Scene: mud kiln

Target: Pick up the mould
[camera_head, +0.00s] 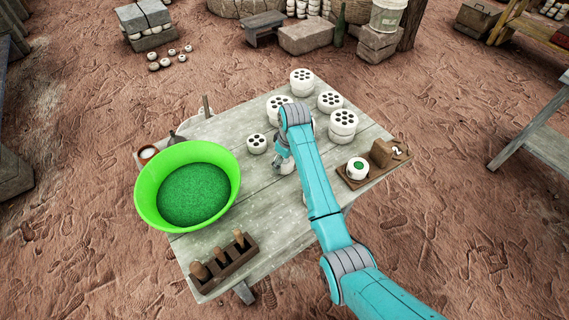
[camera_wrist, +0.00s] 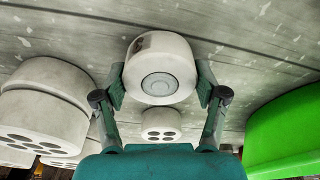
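A squat white round piece with a grey circular centre and a small brown mark, which looks like the mould (camera_wrist: 160,55), stands between my fingers in the wrist view. My gripper (camera_wrist: 161,84) has one finger pad on each side of it, at or very near its sides. Whether the pads press on it cannot be made out. In the head view my gripper (camera_head: 281,163) is low over the middle of the table, and the white piece (camera_head: 287,168) shows partly beside it, mostly hidden by my arm.
On the table (camera_head: 262,205), several white pieces with holes (camera_head: 343,122) stand behind my gripper. A small holed piece (camera_head: 256,143) is close on the left. A green basin (camera_head: 225,205), a wooden tool holder (camera_head: 222,265) and a small board (camera_head: 362,181) with items surround the space.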

